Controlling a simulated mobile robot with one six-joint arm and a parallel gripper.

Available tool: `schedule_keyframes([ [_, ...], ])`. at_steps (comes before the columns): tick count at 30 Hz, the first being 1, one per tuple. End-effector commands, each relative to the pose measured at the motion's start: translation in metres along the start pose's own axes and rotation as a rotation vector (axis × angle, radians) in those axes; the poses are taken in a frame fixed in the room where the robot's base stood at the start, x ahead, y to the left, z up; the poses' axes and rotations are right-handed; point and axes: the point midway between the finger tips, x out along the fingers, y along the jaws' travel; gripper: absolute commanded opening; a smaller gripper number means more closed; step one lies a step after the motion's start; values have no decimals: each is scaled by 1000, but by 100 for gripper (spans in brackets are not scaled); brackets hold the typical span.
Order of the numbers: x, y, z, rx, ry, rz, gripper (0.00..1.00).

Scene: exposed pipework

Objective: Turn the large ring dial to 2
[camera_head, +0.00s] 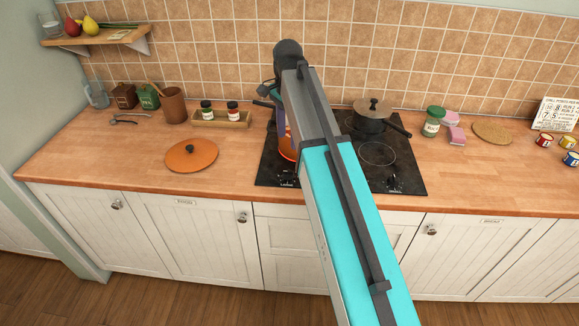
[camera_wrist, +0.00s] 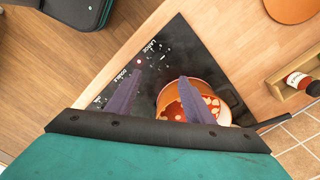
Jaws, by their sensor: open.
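The black cooktop (camera_head: 377,178) is set into the wooden counter. In the wrist view, white lettering that seems to read "Large" stands at the edge of the cooktop (camera_wrist: 180,35), with small white marks beside it. The dial itself is too small to make out clearly, and I cannot read its setting. My gripper (camera_wrist: 160,77) is open and empty above this marked edge. Its two purple-grey fingers are apart, the left one near the markings and the right one over the pot's rim.
An orange pot with red contents (camera_wrist: 180,108) is close to my right finger, its dark handle sticking out. A lidded pan (camera_head: 370,122) stands at the back right of the cooktop. An orange lid (camera_head: 191,155) and spice tray (camera_head: 222,121) lie left.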

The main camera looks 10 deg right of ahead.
Motion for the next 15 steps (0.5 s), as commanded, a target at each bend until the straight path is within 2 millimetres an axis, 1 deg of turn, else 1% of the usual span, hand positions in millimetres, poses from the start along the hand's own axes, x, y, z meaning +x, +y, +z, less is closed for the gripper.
schedule_keyframes([
  [8,9,1,-1,2,0,1,48],
  [15,30,2,-1,2,-1,2,48],
])
